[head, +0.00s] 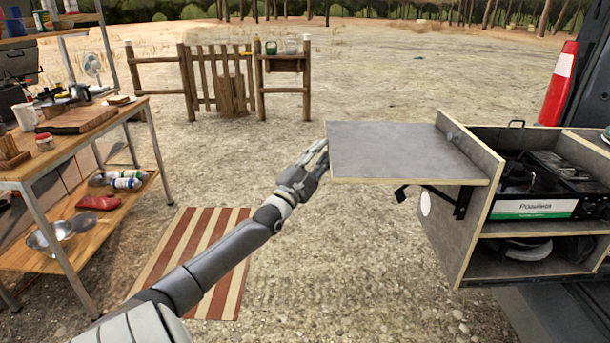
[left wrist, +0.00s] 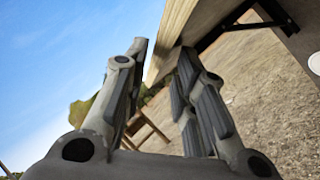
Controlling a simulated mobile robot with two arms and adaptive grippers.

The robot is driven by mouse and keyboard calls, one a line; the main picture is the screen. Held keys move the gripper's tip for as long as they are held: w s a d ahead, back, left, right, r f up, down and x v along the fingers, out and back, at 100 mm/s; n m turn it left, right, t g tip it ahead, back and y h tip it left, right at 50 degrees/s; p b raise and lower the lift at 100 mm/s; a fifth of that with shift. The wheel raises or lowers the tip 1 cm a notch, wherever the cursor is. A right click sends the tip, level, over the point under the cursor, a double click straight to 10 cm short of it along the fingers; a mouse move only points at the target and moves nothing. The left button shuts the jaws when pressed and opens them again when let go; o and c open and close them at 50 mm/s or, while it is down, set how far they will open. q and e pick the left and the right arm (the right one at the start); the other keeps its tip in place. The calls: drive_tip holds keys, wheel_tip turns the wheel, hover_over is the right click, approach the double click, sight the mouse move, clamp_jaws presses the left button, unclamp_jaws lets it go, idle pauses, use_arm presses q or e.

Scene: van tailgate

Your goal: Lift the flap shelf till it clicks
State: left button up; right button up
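The flap shelf (head: 395,150) is a grey panel with pale wooden edges. It stands out level, or nearly so, from the left side of the cabinet (head: 459,229). A black bracket (head: 462,201) shows below its hinged side. My left gripper (head: 318,158) is at the shelf's free left edge. In the left wrist view, my left gripper (left wrist: 161,50) has its two fingers apart, with the pale shelf edge (left wrist: 184,25) running between and past the fingertips. I cannot tell whether a finger touches it. My right gripper is not in view.
The cabinet holds a black stove (head: 545,185). A wooden workbench (head: 60,150) with kitchen things stands at left. A striped mat (head: 190,262) lies on the gravel below my left arm. A wooden fence (head: 215,80) stands behind. Open ground surrounds the shelf's left side.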

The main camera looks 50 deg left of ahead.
use_arm(q)
drive_tip(key=v, duration=0.9)
drive_tip(key=shift+f, duration=0.25)
drive_tip(key=shift+w+a, duration=0.1)
